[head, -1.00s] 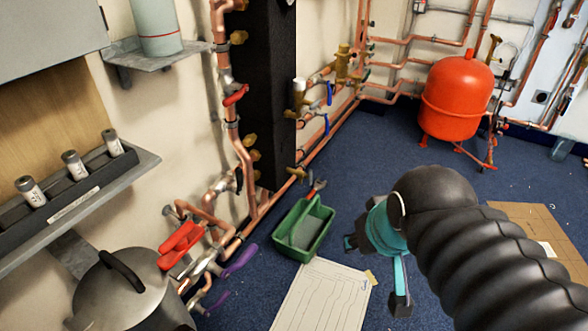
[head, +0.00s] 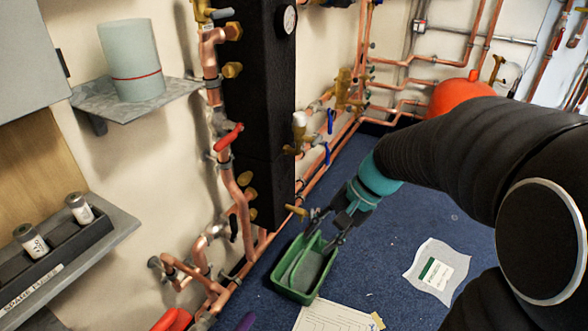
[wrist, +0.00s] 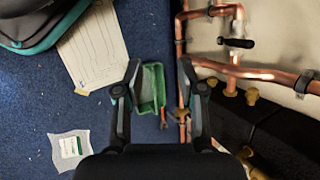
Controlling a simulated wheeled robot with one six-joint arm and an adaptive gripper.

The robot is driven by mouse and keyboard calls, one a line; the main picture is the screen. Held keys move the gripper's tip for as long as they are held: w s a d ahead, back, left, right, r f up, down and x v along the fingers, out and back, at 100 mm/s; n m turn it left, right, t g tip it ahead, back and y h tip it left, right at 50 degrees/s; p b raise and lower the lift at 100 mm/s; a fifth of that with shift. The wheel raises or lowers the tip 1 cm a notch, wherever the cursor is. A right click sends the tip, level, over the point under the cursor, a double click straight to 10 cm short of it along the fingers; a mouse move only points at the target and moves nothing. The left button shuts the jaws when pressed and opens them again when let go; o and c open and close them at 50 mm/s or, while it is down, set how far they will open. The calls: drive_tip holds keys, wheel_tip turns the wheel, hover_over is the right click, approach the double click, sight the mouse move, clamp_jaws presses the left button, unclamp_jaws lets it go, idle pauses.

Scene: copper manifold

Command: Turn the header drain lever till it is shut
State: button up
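No lever carries a readable label, so I cannot tell for certain which one is the header drain lever. A black lever (head: 233,228) sits on the copper pipework low beside the black column; it also shows in the wrist view (wrist: 236,43), right of my gripper. A red lever (head: 229,137) sits higher on the vertical pipe. A brass fitting (head: 297,210) sticks out near the column's foot. My gripper (head: 323,231) is above the green tray, fingers apart and empty. In the wrist view my gripper (wrist: 161,73) is open, touching no lever.
The green tray (head: 287,292) stands on the blue floor beside the pipes. The black column (head: 262,120) and copper pipes bound the wall side. A red vessel (head: 455,95) is behind my arm. A shelf (head: 130,93) holds a pale cylinder. Floor right of the tray is largely clear.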

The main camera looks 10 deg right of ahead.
drive_tip(key=w+d+f+m+y, duration=0.1)
drive_tip(key=w+f+m+y, duration=0.35)
drive_tip(key=w, duration=0.35)
drive_tip(key=m+t+y+p, duration=0.1)
drive_tip(key=m+t+y, duration=0.3)
drive_tip(key=m+t, duration=0.8)
approach(314, 212)
drive_tip(key=shift+m+g, duration=0.75)
drive_tip(key=shift+g, duration=0.15)
drive_tip(key=x, duration=0.7)
drive_tip(key=r+p+x, duration=0.1)
drive_tip(key=x, duration=0.3)
drive_tip(key=shift+w+d, duration=0.35)
drive_tip(key=shift+w, duration=0.05)
clamp_jaws()
